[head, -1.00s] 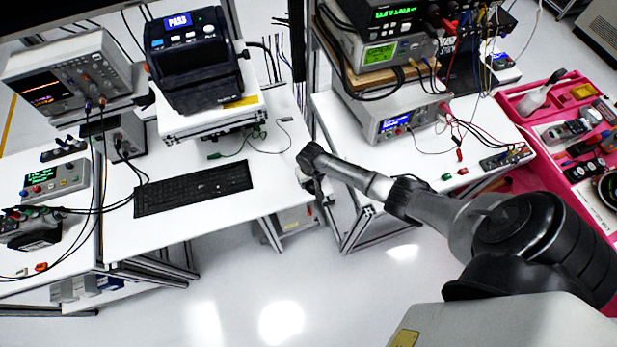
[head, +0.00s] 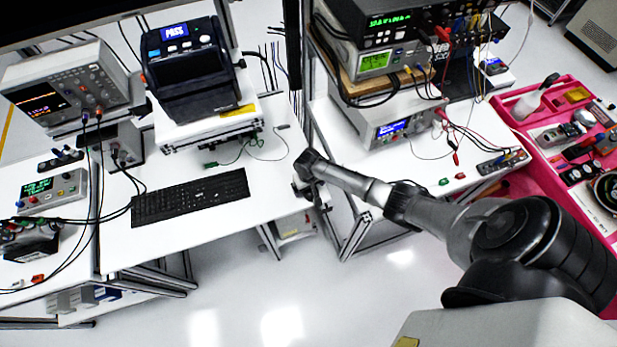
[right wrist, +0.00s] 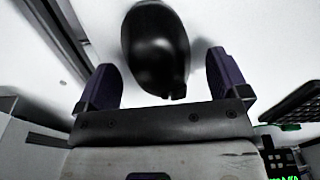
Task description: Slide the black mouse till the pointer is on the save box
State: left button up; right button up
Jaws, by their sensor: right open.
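The black mouse (right wrist: 156,45) lies on the white table in the right wrist view, between the two spread fingers of my right gripper (right wrist: 162,62). Gaps show on both sides, so the fingers do not appear to touch it. In the head view my right gripper (head: 310,192) is at the right edge of the white table, and the mouse is hidden there by my arm. My left gripper is not in view. The pointer and the save box are not visible; only the dark lower edge of what may be a monitor (head: 70,14) shows at the top left.
A black keyboard (head: 190,197) lies on the table left of my right gripper, with bare white tabletop between. A green-clipped cable (head: 250,150) lies behind. A black device reading PASS (head: 190,65) stands further back. A second bench with instruments (head: 400,125) is to the right.

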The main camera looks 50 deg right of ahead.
notch_tip(320, 180, up, 13)
jog(key=p, duration=0.1)
dwell(0.4)
jog(key=shift+r, duration=0.1)
jog(key=w+a+r+n+t+h+p, duration=0.1)
jog(key=a+r+n+t, duration=0.25)
jog(key=r, duration=0.45)
jog(key=a+r+n+t+h+p, duration=0.1)
jog(key=a+r+n+t, duration=0.3)
jog(key=r, duration=0.5)
jog(key=s+a+r+y+p, duration=0.1)
jog(key=s+a+r+p, duration=0.15)
jog(key=s, duration=0.35)
jog(key=s+a+r+p, duration=0.1)
jog(key=s+a, duration=0.3)
jog(key=s, duration=0.2)
jog(key=s+a+f+g+p, duration=0.1)
jog(key=s+f+g, duration=0.1)
jog(key=s, duration=0.4)
jog(key=s+a+f+g+y+p, duration=0.1)
jog(key=s+f+g+p, duration=0.1)
jog(key=s, duration=0.4)
jog(key=shift+s+a+m, duration=0.25)
jog(key=shift+a+m, duration=0.1)
